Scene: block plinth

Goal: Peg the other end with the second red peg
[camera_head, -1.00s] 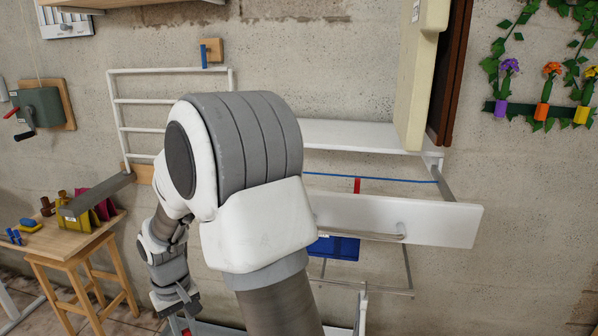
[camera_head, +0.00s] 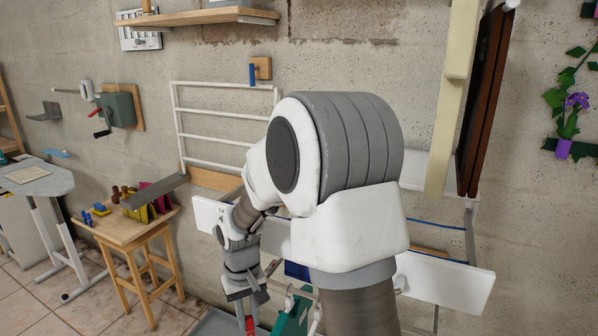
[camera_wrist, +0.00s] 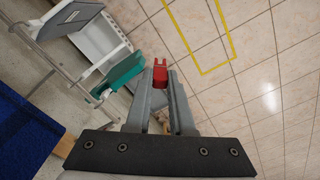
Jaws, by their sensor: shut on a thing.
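My gripper (camera_head: 246,308) is low in the lower middle of the head view. It is shut on a red peg (camera_wrist: 160,75), which sits between the fingertips in the wrist view and shows in part in the head view (camera_head: 250,325). The blue line (camera_head: 440,225) runs behind my arm, above the white board. Part of a blue cloth-like piece (camera_head: 297,270) shows beside my arm, well apart from the peg. A dark blue surface (camera_wrist: 30,140) fills the left of the wrist view. My arm hides the middle of the line.
A white board (camera_head: 445,282) spans the front of the line. A white rack (camera_head: 225,115) is on the wall. A wooden stool (camera_head: 130,235) with coloured items stands at left. A green piece (camera_wrist: 122,74) is near the gripper. Tiled floor (camera_wrist: 250,100) is open.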

